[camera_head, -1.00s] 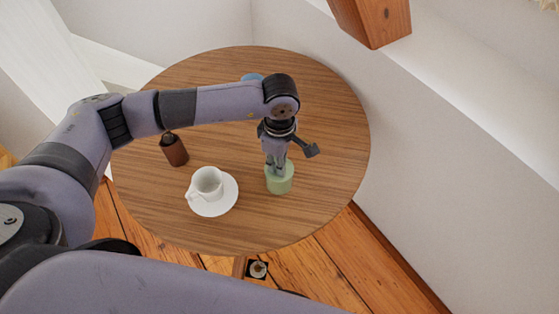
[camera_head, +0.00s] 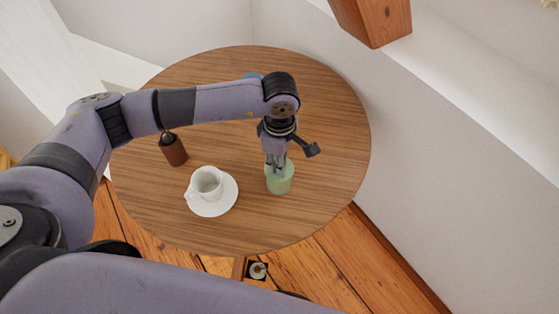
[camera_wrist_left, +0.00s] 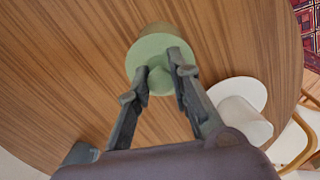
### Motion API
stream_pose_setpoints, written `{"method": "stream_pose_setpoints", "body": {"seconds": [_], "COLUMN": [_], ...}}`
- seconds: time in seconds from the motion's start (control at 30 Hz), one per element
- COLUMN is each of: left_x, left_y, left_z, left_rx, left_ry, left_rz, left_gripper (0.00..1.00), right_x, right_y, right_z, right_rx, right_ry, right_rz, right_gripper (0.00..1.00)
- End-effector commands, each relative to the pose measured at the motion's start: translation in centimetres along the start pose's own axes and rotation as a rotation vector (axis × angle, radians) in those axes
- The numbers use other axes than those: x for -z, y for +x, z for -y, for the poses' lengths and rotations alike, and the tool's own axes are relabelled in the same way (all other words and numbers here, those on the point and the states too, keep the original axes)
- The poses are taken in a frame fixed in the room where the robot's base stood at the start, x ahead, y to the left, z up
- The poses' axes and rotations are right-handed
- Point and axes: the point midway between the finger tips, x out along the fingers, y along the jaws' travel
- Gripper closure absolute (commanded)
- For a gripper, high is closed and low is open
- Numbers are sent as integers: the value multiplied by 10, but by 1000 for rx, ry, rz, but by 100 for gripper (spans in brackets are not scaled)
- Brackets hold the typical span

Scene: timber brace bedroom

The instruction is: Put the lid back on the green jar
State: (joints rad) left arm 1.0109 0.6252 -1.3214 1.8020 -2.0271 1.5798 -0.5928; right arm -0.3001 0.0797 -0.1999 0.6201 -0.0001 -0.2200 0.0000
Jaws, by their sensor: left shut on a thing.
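The green jar (camera_head: 280,187) stands upright on the round wooden table, right of the white cup. My left gripper (camera_head: 276,162) points down directly over it. In the left wrist view my left gripper (camera_wrist_left: 159,72) is shut on the knob of the round green lid (camera_wrist_left: 148,48). The lid is over the jar's mouth and hides it. Part of the jar's side (camera_wrist_left: 157,30) shows past the lid's edge. I cannot tell whether the lid is fully seated or just above the rim. My right gripper is not in view.
A white cup (camera_head: 207,183) sits on a white saucer (camera_head: 229,205) left of the jar. A brown container (camera_head: 174,151) stands farther left, near my left arm. A blue thing (camera_head: 251,76) is partly hidden behind the arm. The wooden table (camera_head: 330,130) is clear at the right.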

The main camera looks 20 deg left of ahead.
Motion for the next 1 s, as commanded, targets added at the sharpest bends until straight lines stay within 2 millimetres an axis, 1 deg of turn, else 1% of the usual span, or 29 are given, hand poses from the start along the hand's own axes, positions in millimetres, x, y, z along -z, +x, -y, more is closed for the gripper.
{"method": "stream_pose_setpoints", "body": {"seconds": [0.37, 0.4, 0.73, 0.97, 1.0], "left_x": [0, 0, 0, 0, 0], "left_y": [0, 0, 0, 0, 0], "left_z": [0, 0, 0, 0, 0], "left_rx": [-1, -1, 0, 0, 0], "left_ry": [0, 0, 0, 0, 0], "left_rz": [0, 0, 0, 0, 0], "left_gripper": [100, 80, 58, 58, 55], "right_x": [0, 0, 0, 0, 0], "right_y": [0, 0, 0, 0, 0], "right_z": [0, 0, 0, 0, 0], "right_rx": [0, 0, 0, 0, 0], "right_ry": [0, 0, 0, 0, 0], "right_rz": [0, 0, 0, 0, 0], "right_gripper": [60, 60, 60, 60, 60]}}
